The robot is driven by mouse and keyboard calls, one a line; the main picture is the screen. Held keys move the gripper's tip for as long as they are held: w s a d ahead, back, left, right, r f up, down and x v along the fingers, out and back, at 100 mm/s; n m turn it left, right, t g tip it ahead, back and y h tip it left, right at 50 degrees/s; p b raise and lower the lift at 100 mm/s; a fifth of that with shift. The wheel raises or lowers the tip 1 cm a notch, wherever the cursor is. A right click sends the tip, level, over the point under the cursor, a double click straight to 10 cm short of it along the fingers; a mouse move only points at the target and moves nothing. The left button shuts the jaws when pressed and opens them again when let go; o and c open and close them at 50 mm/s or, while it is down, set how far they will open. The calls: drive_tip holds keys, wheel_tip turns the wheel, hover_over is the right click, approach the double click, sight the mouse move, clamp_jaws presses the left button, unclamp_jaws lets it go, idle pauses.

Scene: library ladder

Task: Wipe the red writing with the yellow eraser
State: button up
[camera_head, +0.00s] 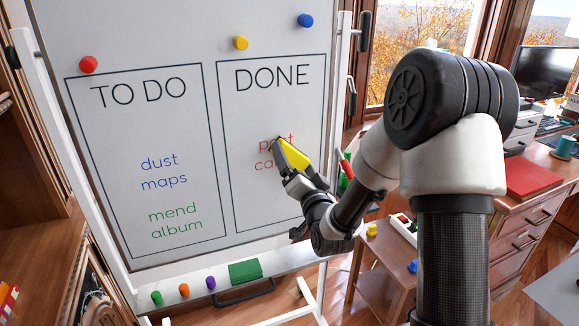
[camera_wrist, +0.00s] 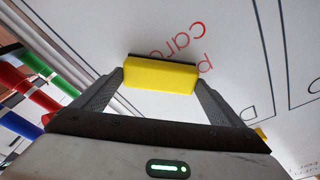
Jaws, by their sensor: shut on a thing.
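The whiteboard (camera_head: 205,45) stands in front of me with a "TO DO" box and a "DONE" box. The red writing (camera_head: 266,165) is in the "DONE" box and is partly hidden by my gripper and the eraser. In the wrist view the red writing (camera_wrist: 187,38) shows just beyond the eraser. My gripper (camera_head: 291,160) is shut on the yellow eraser (camera_head: 294,154). In the wrist view the eraser (camera_wrist: 160,76) sits between both fingers, its dark face toward the board. It is at the board or very close; I cannot tell if it touches.
Blue writing (camera_head: 162,172) and green writing (camera_head: 175,219) stand in the "TO DO" box. Red, yellow and blue magnets dot the board's top. The ledge (camera_head: 205,304) holds a green eraser (camera_head: 245,272) and several small coloured pieces. Markers (camera_wrist: 38,93) are at the board's side.

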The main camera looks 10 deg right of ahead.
drive_tip(key=shift+w+d+b, duration=0.25)
drive_tip(key=shift+w+d, duration=0.05)
drive_tip(key=shift+d, duration=0.7)
drive_tip(key=shift+w+d+b, duration=0.3)
drive_tip(key=shift+d, duration=0.7)
drive_tip(key=shift+w+d+b, duration=0.25)
drive_tip(key=shift+w+d, duration=0.05)
drive_tip(key=shift+d, duration=0.7)
drive_tip(key=shift+b, duration=0.35)
drive_tip(key=shift+a, duration=0.15)
